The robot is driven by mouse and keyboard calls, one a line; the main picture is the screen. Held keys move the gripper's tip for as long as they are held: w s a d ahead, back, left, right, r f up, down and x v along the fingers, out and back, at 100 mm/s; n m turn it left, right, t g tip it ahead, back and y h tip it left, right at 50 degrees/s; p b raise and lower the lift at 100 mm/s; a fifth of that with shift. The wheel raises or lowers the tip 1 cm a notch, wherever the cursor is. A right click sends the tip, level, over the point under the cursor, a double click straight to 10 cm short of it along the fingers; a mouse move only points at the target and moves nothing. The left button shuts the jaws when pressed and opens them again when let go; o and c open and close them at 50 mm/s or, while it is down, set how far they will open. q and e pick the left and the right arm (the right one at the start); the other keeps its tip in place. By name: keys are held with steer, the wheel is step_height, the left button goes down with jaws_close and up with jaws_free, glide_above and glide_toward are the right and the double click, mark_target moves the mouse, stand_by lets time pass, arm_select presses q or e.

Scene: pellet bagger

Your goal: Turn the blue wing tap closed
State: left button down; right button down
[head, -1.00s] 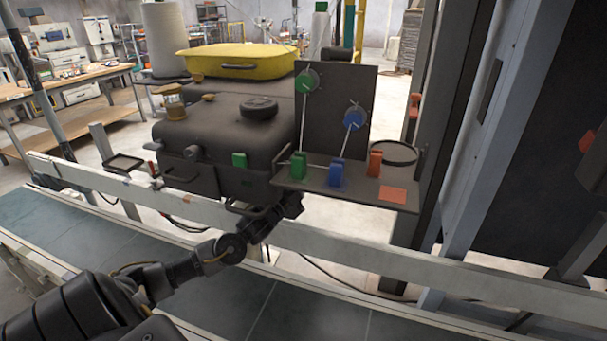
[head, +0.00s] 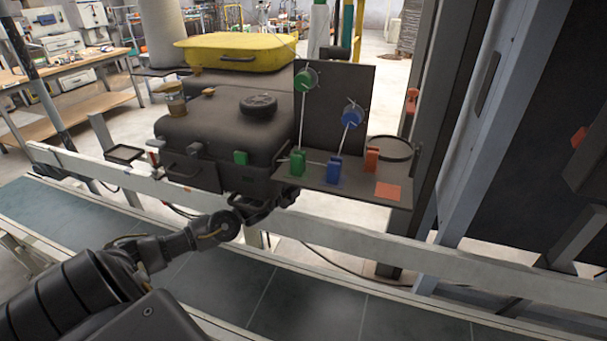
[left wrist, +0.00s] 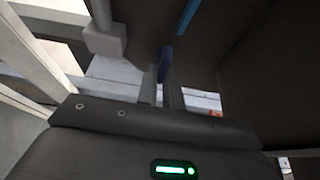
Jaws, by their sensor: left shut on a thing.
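In the left wrist view, a dark blue piece (left wrist: 165,62), which looks like the blue wing tap, stands between my left gripper's fingertips (left wrist: 162,80). The two grey fingers are closed on it. In the head view, my left gripper (head: 268,206) is below the dark machine and left of the small shelf, its fingertips hidden. On the shelf is a blue block (head: 333,172), and above it on the upright plate is a blue round part (head: 352,116) joined by a pale rod. I cannot tell which blue part is the one held. My right gripper is not in view.
A green block (head: 297,162) and an orange block (head: 372,159) flank the blue one on the shelf (head: 350,190). A conveyor (head: 310,305) with a pale rail runs below. In the wrist view, a grey block (left wrist: 105,40) hangs close left of the fingers.

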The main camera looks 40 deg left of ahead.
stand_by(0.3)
arm_select(q)
steer(key=c, duration=1.5)
jaws_free()
steer(key=shift+c, duration=0.2)
steer(key=shift+s, duration=0.1)
steer(key=s+b, duration=0.2)
steer(key=s, duration=0.8)
steer(key=shift+s+a, duration=0.3)
